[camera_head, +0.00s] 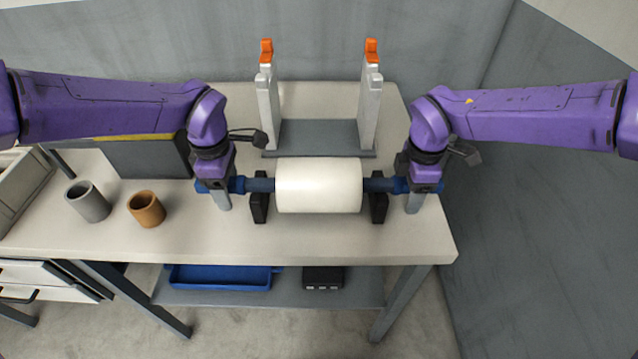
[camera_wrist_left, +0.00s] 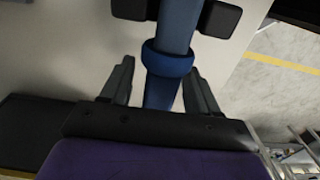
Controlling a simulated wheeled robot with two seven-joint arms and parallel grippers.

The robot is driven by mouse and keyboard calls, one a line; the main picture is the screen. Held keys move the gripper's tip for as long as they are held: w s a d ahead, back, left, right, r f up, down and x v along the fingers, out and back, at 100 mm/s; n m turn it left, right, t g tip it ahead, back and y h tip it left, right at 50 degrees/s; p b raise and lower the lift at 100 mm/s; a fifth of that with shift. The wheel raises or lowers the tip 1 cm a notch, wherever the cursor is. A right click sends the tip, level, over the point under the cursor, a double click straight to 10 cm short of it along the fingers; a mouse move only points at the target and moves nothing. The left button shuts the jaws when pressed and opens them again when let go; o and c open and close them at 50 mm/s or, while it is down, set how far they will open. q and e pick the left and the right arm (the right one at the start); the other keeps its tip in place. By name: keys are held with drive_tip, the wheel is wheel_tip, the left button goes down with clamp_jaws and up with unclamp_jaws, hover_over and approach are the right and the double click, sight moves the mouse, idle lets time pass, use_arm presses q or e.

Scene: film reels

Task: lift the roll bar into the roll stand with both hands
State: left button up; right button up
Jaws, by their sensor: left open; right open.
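The roll bar (camera_head: 261,185) is a blue rod through a white roll (camera_head: 318,185), lying level on two black cradle blocks on the table. The roll stand (camera_head: 318,136) is behind it: a grey base with two light uprights topped by orange caps. My left gripper (camera_head: 222,202) is over the bar's left end, open, with its fingers on either side of the bar. In the left wrist view the blue bar with its collar (camera_wrist_left: 167,62) runs between the open fingers (camera_wrist_left: 158,85). My right gripper (camera_head: 414,204) is open at the bar's right end; its contact with the bar is unclear.
A grey cup (camera_head: 88,203) and an orange-brown cup (camera_head: 146,209) stand on the table (camera_head: 330,247) at the left, near a dark panel (camera_head: 147,158). A blue tray (camera_head: 220,278) and a black box (camera_head: 323,278) are on the shelf below. A grey wall is at the right.

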use_arm(q)
drive_tip(key=shift+c, duration=0.3)
use_arm(e)
drive_tip(key=shift+c, duration=0.3)
use_arm(q)
clamp_jaws()
use_arm(e)
clamp_jaws()
drive_tip(key=shift+w, duration=0.1)
idle(0.5)
